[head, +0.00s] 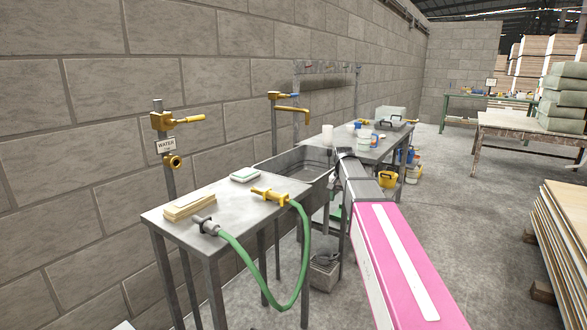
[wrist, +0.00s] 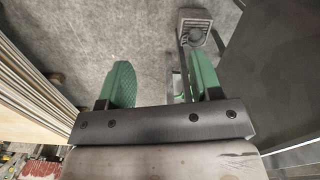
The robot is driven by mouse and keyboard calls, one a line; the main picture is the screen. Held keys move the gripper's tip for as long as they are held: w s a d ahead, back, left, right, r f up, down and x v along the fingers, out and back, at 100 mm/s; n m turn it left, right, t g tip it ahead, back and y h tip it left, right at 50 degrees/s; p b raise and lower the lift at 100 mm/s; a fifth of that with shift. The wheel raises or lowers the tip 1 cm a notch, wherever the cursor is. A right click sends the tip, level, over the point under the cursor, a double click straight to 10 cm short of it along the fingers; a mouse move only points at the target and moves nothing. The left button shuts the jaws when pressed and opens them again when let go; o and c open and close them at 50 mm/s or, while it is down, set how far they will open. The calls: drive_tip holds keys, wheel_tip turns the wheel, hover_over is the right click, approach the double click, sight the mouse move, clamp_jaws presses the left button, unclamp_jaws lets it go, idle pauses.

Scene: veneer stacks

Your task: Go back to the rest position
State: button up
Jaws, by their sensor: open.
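My gripper (wrist: 162,78) shows in the wrist view with its two green fingers spread apart and nothing between them but bare concrete floor. In the head view my pink arm reaches forward to beside the sink. The gripper end there is mostly hidden, with only a bit of green (head: 335,212) low beside the table legs.
A metal sink (head: 290,165) and a farther metal table (head: 372,150) with cups stand along the block wall. A grey drain block (head: 325,274) sits on the floor near my gripper and also shows in the wrist view (wrist: 193,26).

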drive_tip(key=s+f+n, duration=0.4)
drive_tip(key=s+f, duration=1.9)
drive_tip(key=s, duration=0.2)
drive_tip(key=shift+s, duration=0.15)
